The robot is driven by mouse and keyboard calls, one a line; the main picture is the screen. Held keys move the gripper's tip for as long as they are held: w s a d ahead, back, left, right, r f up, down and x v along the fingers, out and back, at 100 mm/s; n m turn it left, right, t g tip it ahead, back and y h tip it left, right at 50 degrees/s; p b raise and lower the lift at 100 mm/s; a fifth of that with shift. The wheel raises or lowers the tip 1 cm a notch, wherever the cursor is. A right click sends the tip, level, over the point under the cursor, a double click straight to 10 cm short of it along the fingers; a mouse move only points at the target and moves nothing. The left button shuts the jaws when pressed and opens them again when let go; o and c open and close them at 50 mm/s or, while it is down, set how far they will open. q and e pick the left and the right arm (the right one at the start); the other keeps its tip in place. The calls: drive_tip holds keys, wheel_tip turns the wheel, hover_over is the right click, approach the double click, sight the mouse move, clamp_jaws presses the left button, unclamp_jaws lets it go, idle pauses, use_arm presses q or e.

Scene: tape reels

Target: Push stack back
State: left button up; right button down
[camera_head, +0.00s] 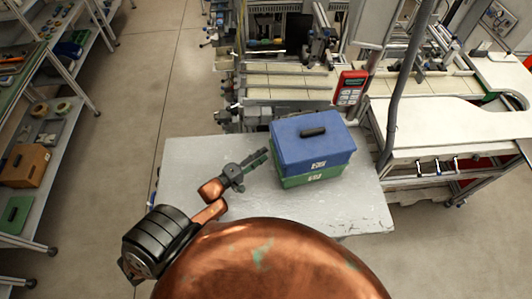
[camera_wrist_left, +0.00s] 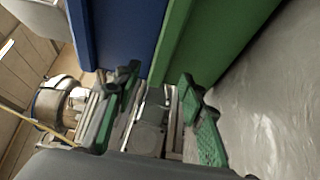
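The stack is a blue box (camera_head: 312,140) with a black handle on top of a green box (camera_head: 318,174). It stands on the grey table (camera_head: 210,155), right of its middle. The blue box sits slightly turned or offset on the green one. My left gripper (camera_head: 258,160) is at the stack's left side, its green-padded fingers pointing toward it. In the left wrist view the fingers are apart with nothing between them, close to the blue box (camera_wrist_left: 118,30) and green box (camera_wrist_left: 212,40). I cannot tell whether they touch. My right gripper is not in view.
A red handheld device (camera_head: 350,88) stands behind the table's back right corner, next to a grey post (camera_head: 402,85). A workbench with machinery (camera_head: 285,80) lies behind the table. Shelves (camera_head: 50,130) are at the left. The table is bare left and right of the stack.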

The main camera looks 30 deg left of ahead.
use_arm(q)
drive_tip(key=v, duration=0.9)
